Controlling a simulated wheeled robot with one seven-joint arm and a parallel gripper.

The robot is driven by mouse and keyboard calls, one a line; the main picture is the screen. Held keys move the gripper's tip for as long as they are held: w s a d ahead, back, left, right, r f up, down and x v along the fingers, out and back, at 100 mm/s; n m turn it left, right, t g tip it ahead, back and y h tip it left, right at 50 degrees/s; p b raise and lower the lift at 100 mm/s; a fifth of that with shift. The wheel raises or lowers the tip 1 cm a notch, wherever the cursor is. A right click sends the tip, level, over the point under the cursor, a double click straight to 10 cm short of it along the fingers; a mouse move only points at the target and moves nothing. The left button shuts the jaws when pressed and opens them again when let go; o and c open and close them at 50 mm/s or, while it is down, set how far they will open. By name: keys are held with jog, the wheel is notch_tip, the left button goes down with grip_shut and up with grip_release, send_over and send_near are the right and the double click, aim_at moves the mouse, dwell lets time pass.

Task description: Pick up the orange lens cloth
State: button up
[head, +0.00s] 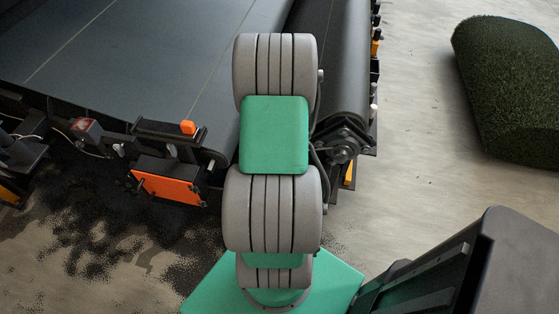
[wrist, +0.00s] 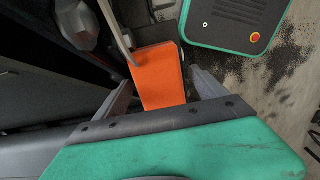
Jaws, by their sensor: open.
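My gripper (wrist: 160,82) is open, with one grey finger to each side of the orange piece in the picture. I cannot tell how far beneath the fingertips it lies. The lower edge of the orange is hidden by the dark bar of my gripper. In the head view my arm covers the gripper, and I cannot make out the cloth for certain there.
In the head view, a dark conveyor belt (head: 150,60) fills the upper left. A turf roll (head: 510,90) lies at right. Concrete floor (head: 415,150) is clear between.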

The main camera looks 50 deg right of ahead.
jog(key=shift+c, duration=0.3)
grip_shut()
dwell(0.5)
